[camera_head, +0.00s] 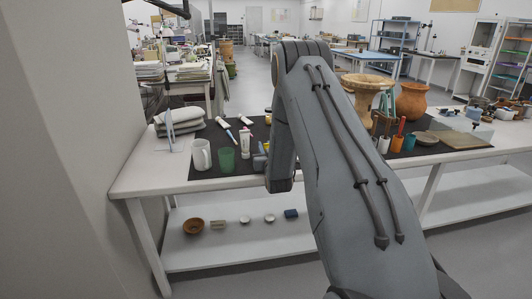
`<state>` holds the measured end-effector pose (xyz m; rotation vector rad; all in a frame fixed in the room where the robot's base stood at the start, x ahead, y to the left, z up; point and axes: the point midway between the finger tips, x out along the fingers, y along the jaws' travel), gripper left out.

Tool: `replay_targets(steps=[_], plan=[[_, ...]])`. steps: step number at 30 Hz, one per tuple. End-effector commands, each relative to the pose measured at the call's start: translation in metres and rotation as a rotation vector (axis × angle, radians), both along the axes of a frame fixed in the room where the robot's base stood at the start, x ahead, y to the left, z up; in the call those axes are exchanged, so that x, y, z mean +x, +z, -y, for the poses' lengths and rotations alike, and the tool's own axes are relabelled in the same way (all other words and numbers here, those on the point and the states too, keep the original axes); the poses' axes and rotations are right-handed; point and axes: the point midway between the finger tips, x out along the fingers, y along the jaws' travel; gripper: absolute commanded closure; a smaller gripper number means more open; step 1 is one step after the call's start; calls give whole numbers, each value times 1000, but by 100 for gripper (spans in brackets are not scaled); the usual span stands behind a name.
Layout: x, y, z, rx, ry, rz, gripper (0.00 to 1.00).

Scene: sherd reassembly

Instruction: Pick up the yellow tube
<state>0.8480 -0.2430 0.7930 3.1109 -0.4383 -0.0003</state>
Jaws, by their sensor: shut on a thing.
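The yellow tube (266,146) shows only as a small yellow patch on the black mat (215,172), at the left edge of my arm. The rest of it is hidden behind the arm. My gripper (260,160) is partly in view just beside the yellow patch, low over the mat, and mostly hidden by my wrist. It is shut on the yellow tube. Whether the tube touches the mat cannot be seen.
A white mug (201,155), a green cup (227,161) and a white tube (245,141) stand left of my gripper. A large footed vessel (366,97) and an orange-brown pot (411,101) stand to the right.

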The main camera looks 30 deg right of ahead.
Motion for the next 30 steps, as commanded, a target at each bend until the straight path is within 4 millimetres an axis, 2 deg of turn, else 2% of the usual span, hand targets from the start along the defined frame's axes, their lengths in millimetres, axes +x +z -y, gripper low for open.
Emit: replay_targets(steps=[8,21,25,30], plan=[[0,19,0,0,0,1,100],[0,84,0,-1,0,3,100],[0,95,0,0,0,1,100],[0,100,0,0,0,0,100]])
